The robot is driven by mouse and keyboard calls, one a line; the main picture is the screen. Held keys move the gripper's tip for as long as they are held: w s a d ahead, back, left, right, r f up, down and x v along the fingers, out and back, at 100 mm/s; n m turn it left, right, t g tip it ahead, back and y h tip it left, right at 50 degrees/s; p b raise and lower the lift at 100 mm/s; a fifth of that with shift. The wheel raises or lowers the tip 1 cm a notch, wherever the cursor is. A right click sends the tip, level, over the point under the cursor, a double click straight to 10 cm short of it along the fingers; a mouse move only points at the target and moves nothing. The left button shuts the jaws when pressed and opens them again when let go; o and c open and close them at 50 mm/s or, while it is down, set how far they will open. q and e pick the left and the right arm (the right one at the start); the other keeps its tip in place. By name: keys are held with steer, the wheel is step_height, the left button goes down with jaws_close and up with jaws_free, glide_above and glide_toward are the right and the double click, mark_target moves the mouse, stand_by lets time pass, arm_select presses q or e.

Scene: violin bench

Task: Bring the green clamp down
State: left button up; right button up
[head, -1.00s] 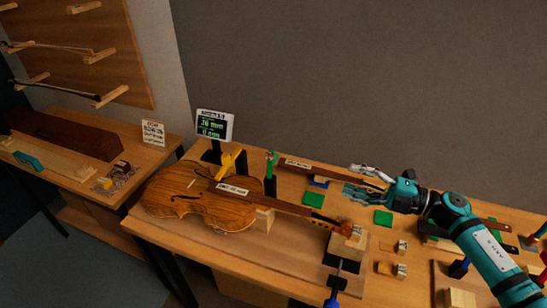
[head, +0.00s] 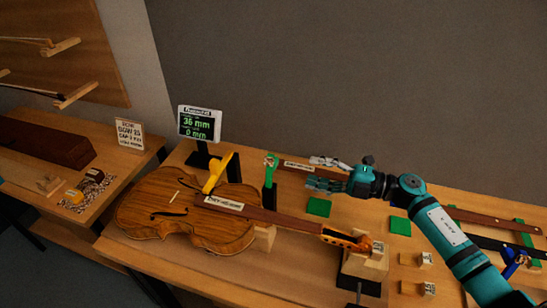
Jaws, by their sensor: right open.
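The green clamp (head: 270,166) stands upright at the back of the bench, just behind the violin's (head: 190,208) neck end, its green head on a dark post. My right gripper (head: 312,173) comes in from the right at the back of the bench. It is open, with its fingers pointing left toward the green clamp and a gap between them and it. The fingers pass in front of a labelled dark wooden strip (head: 292,167). My left gripper is not in view.
A yellow clamp (head: 215,173) stands at the violin's body. A display (head: 199,124) reads 36 mm and 0 mm. Green pads (head: 319,206) and small wooden blocks (head: 417,260) lie to the right. The violin's scroll end rests by a wooden block (head: 366,265). A side table (head: 40,190) stands at left.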

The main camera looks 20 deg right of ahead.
mark_target(278, 162)
steer(key=p+x, duration=0.1)
steer(key=x, duration=0.3)
steer(key=shift+w+a+r, duration=0.1)
steer(key=shift+w+r, duration=0.05)
steer(key=shift+w, duration=0.2)
steer(key=p+x, duration=0.2)
steer(key=x, duration=0.3)
steer(key=shift+w+a, duration=0.2)
steer(key=shift+a, duration=0.1)
steer(key=shift+w+a+f, duration=0.3)
steer(key=shift+w+a, duration=0.05)
steer(key=shift+a, duration=0.1)
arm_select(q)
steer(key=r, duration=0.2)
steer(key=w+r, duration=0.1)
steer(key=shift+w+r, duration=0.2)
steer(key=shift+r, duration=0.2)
arm_select(e)
jaws_close()
